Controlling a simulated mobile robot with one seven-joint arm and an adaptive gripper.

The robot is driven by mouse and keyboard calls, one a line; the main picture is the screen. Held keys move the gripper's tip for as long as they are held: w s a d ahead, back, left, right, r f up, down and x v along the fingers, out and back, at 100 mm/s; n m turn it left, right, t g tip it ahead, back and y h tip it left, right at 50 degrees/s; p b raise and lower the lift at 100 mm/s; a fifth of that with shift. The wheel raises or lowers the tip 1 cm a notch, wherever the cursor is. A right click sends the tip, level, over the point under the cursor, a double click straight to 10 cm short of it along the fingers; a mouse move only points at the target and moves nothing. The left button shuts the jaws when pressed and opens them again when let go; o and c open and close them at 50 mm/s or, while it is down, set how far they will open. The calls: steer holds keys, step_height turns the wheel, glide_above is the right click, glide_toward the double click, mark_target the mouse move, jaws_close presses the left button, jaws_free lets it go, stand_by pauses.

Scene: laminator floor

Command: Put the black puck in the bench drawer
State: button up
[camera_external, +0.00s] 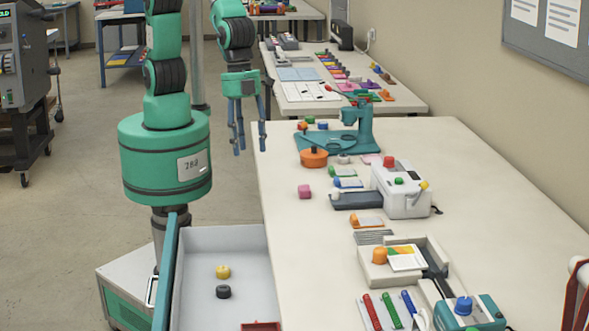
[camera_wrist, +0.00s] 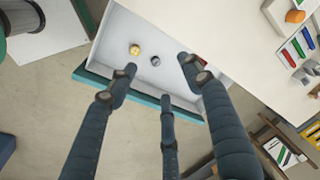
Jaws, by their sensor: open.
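The black puck (camera_external: 223,292) lies on the floor of the open bench drawer (camera_external: 240,248). A yellow puck (camera_external: 222,272) lies just beyond it in the drawer. In the wrist view the black puck (camera_wrist: 155,61) sits beside the yellow puck (camera_wrist: 135,50) on the pale drawer floor (camera_wrist: 120,30). My gripper (camera_external: 250,145) hangs with its blue fingers pointing down, beside the bench's left edge. Its fingers are spread apart and empty, away from both pucks. They also show in the wrist view (camera_wrist: 158,82).
A red item (camera_external: 260,326) is in the drawer's near part. The bench (camera_external: 285,220) carries a teal press (camera_external: 364,130), an orange round piece (camera_external: 313,158), a pink block (camera_external: 305,191) and a white machine (camera_external: 402,192). Open floor (camera_external: 60,240) lies to the left.

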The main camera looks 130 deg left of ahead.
steer(key=s+a+r+n+t, duration=0.1)
steer(key=s+a+r+n, duration=0.2)
steer(key=s+a+r, duration=0.4)
steer(key=s+a+r+n+t, duration=0.1)
steer(key=s+a+r+n, duration=0.3)
steer(key=r, duration=0.4)
steer(key=s+a+r+n+t, duration=0.1)
steer(key=s+a+r+n, duration=0.1)
steer(key=s+a, duration=0.3)
steer(key=s+a+r+n+t, duration=0.1)
steer(key=s+a+r+n, duration=0.2)
steer(key=s, duration=0.9)
steer(key=shift+s+a+r+y, duration=0.2)
steer(key=shift+s+a+y, duration=0.15)
steer(key=shift+a, duration=0.7)
